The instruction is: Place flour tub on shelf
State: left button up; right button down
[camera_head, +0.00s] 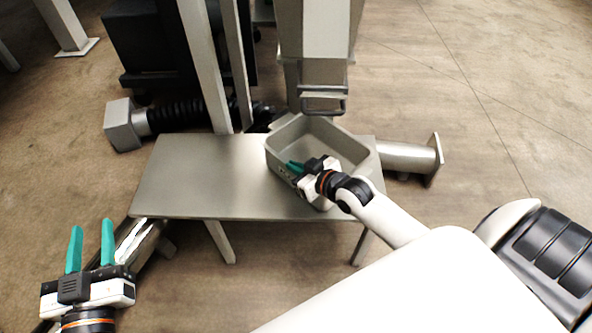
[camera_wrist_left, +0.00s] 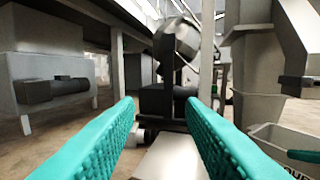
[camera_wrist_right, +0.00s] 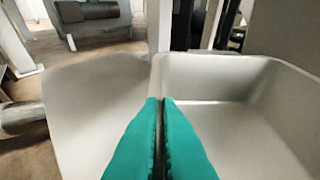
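The grey open flour tub (camera_head: 345,137) is at the right end of the metal shelf (camera_head: 200,185), turned at an angle to it. It looks empty inside. I cannot tell whether its base touches the shelf. My right gripper (camera_head: 292,167) is at the tub's near-left wall, and its teal fingers (camera_wrist_right: 160,102) are closed together on the rim in the right wrist view. My left gripper (camera_head: 91,240) is open and empty, left of and in front of the shelf. The tub's lettered side shows partly in the left wrist view (camera_wrist_left: 285,150).
A metal chute (camera_head: 318,50) with a handle hangs just behind the tub. Upright posts (camera_head: 205,70) rise behind the shelf. A flanged pipe (camera_head: 410,158) lies to the right. A black ribbed hose (camera_head: 180,112) lies behind. The shelf's left half is bare.

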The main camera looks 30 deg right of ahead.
pick_arm(q)
jog(key=shift+r+t, duration=0.4)
jog(key=shift+r, duration=0.1)
pick_arm(e)
jog(key=shift+f, duration=0.15)
jog(key=shift+f, duration=0.15)
jog(key=c, duration=1.6)
grip_release()
jog(key=shift+c, duration=0.2)
